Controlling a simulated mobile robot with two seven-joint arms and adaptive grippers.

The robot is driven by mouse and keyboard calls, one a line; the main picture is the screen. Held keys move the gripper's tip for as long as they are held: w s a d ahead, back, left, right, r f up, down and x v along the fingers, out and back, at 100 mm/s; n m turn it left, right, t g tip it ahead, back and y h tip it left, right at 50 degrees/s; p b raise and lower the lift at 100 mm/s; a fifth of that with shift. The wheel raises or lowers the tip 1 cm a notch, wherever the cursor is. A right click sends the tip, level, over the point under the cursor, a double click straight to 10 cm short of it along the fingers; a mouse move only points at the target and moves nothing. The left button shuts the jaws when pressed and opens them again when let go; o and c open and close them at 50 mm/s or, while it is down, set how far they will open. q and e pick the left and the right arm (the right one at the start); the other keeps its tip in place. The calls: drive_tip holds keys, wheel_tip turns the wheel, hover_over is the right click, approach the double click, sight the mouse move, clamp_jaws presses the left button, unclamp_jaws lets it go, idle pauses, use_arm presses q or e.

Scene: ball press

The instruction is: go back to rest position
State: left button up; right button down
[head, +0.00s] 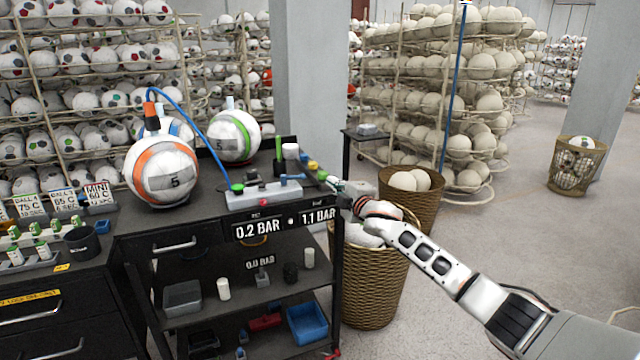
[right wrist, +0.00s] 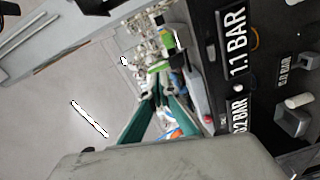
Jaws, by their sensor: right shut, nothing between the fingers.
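My right arm comes in from the right in the head view. Its gripper (head: 337,186) is at the right edge of the black cart's top (head: 203,202), next to the pressure unit. It is small there and partly hidden by my wrist. In the right wrist view the teal fingers of the gripper (right wrist: 157,98) converge, shut and empty. My left gripper is in neither view.
An orange-striped ball (head: 162,172) and a green-striped ball (head: 233,136) stand on the cart, with a blue hose to the pressure unit (head: 262,195). A wicker basket (head: 372,285) of balls stands under my right wrist. Open floor (head: 530,240) lies to the right.

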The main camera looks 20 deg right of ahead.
drive_tip(key=shift+s+d+f, duration=0.1)
drive_tip(key=shift+d, duration=0.3)
